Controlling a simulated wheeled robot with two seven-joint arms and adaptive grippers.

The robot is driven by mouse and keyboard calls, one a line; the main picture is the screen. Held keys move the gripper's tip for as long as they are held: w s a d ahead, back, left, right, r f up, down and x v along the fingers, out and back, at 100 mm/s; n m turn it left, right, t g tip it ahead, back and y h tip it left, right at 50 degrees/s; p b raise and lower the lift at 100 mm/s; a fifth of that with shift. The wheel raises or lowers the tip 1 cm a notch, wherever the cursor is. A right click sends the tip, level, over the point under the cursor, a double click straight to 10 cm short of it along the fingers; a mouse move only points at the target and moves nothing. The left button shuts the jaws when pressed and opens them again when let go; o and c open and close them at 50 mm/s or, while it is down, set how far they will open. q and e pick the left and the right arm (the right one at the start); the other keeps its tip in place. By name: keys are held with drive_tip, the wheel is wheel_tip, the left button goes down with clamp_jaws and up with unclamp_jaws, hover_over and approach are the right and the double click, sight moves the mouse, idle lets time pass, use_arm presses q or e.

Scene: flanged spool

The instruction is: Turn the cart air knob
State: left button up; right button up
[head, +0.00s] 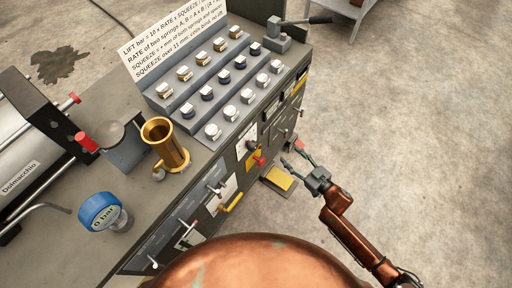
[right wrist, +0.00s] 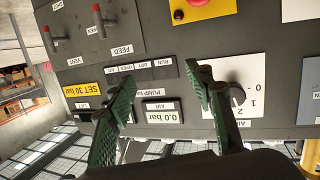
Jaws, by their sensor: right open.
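The air knob (right wrist: 238,94) is a dark knob on a white plate marked 0, 1 and 2 with an AIR label, in the right wrist view. My right gripper (right wrist: 161,73) is open and empty in front of the panel. Its right finger overlaps the left edge of the knob's plate, close beside the knob; I cannot tell whether it touches. Its left finger is over the panel near the small displays, so the knob is not between the fingers. In the head view the right gripper (head: 292,155) is beside the cart's front face. My left gripper is not in view.
The cart panel has a 0.0 bar display (right wrist: 165,117), a yellow SET 30 bar label (right wrist: 80,97), red-tipped levers (right wrist: 99,18) and a red button (right wrist: 197,2). The cart top holds a brass cup (head: 165,145) and a blue gauge (head: 100,211).

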sight(255, 148)
drive_tip(key=s+a+r+n+g+y+b, duration=0.25)
drive_tip(key=s+a+r+y+b, duration=0.2)
drive_tip(key=a+r, duration=0.35)
drive_tip(key=shift+n+t, duration=0.25)
drive_tip(key=x, duration=0.5)
drive_tip(key=b+x, duration=0.1)
drive_tip(key=x, duration=0.1)
drive_tip(key=shift+s+a+f, duration=0.1)
drive_tip(key=shift+a+f, duration=0.3)
drive_tip(key=shift+a, duration=0.05)
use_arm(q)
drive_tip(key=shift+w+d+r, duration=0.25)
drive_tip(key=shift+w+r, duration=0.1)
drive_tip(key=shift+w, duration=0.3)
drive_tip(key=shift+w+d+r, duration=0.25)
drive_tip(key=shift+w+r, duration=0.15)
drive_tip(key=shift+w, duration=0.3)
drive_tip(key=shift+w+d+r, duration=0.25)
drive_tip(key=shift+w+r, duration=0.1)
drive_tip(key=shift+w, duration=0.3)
use_arm(e)
drive_tip(key=shift+w+a+r, duration=0.1)
drive_tip(key=shift+w+a, duration=0.25)
drive_tip(key=shift+a, duration=0.15)
drive_tip(key=shift+c, duration=0.3)
drive_tip(key=c, duration=1.1)
